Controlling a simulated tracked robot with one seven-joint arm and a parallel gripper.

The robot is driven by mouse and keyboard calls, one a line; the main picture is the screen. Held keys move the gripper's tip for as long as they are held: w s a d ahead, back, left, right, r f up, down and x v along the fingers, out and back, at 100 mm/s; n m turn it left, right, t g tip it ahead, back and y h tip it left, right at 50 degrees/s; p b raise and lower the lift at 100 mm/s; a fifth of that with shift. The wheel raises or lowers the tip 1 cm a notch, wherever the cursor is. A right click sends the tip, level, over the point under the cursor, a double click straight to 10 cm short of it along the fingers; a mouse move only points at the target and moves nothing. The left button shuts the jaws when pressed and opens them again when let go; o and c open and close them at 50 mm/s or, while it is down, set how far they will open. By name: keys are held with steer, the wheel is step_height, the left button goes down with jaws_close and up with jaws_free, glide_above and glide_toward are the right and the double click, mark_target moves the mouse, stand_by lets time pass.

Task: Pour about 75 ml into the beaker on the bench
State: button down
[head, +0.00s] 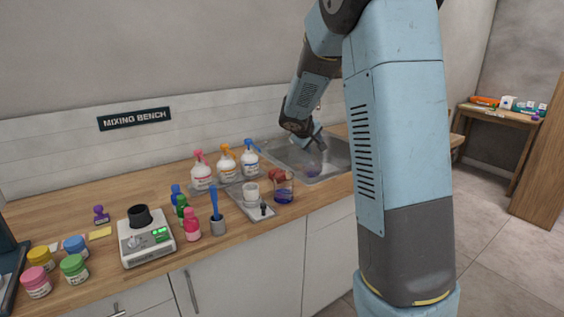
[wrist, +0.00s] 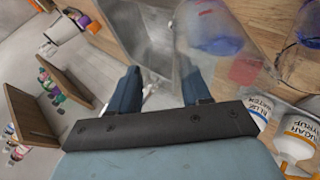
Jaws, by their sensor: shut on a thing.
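My gripper (head: 318,148) reaches over the sink at the back right. In the wrist view its two dark blue fingers (wrist: 160,88) are a little apart. It is shut on a clear vessel (wrist: 213,32) with blue liquid and red marks, which shows faintly below the fingers in the head view (head: 313,171). Where the fingers touch the glass is unclear. The beaker (head: 284,188) stands upright on the bench left of the sink, with blue-purple liquid low in it. Its clear wall also shows at the right of the wrist view (wrist: 307,32). The held vessel is apart from it.
Three pump bottles, red-topped (head: 202,175), orange-topped (head: 228,165) and blue-topped (head: 250,162), stand behind the beaker. A tray (head: 238,200) with a white cup is left of it. A scale (head: 147,243) and several jars are farther left. The sink (head: 335,160) lies right.

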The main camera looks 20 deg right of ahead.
steer(key=shift+d+f, duration=0.1)
stand_by(0.8)
steer(key=shift+w+d+f, duration=0.1)
steer(key=shift+d, duration=0.05)
steer(key=shift+w+d+f+m+g+y+p, duration=0.2)
steer(key=shift+d+f+y+p, duration=0.35)
steer(key=shift+f, duration=0.3)
steer(key=shift+w+d+f+m+g+y+p, duration=0.1)
steer(key=shift+w+d+f+g+y+p, duration=0.15)
steer(key=shift+d+f+y, duration=0.45)
steer(key=w+d+f+m+g+y+p, duration=0.1)
steer(key=d+f+y+p, duration=0.1)
steer(key=d+y+p, duration=0.2)
steer(key=shift+d+f, duration=0.2)
steer(key=shift+d, duration=0.5)
steer(key=shift+g+y, duration=0.25)
